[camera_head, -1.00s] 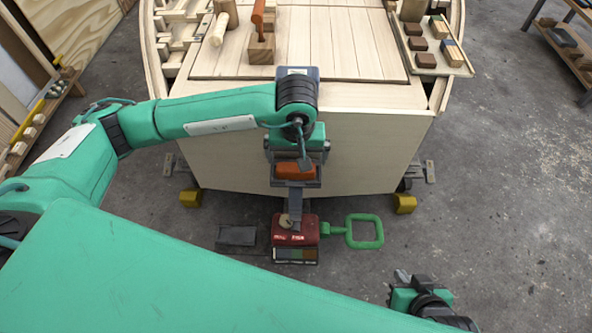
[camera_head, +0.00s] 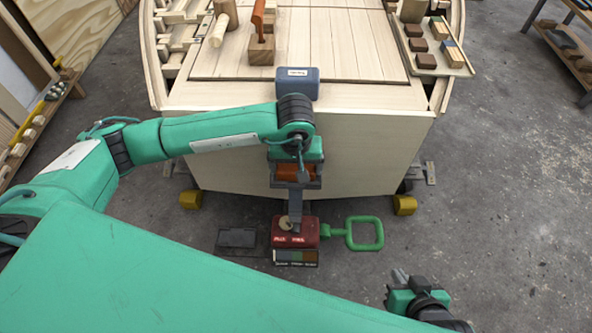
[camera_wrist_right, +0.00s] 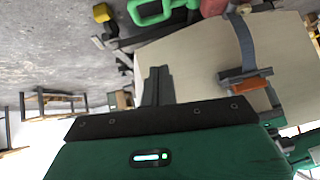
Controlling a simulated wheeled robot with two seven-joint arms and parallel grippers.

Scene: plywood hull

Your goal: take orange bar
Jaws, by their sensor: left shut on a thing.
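The orange bar (camera_head: 296,173) is low in front of the pale plywood panel, at the upper end of a grey strap (camera_head: 296,208). My left gripper (camera_head: 297,179) reaches down over the bar and is shut on it, partly covering it. The bar also shows in the right wrist view (camera_wrist_right: 251,86), next to a dark crosspiece. My right gripper (camera_head: 403,281) is low at the right, away from the bar. Its dark fingers (camera_wrist_right: 158,82) look together and empty in the right wrist view.
A red box (camera_head: 295,232) with a green loop handle (camera_head: 365,232) is below the bar. A blue-grey box (camera_head: 297,82) sits on the hull's top edge. Yellow blocks (camera_head: 404,204) flank the hull's foot.

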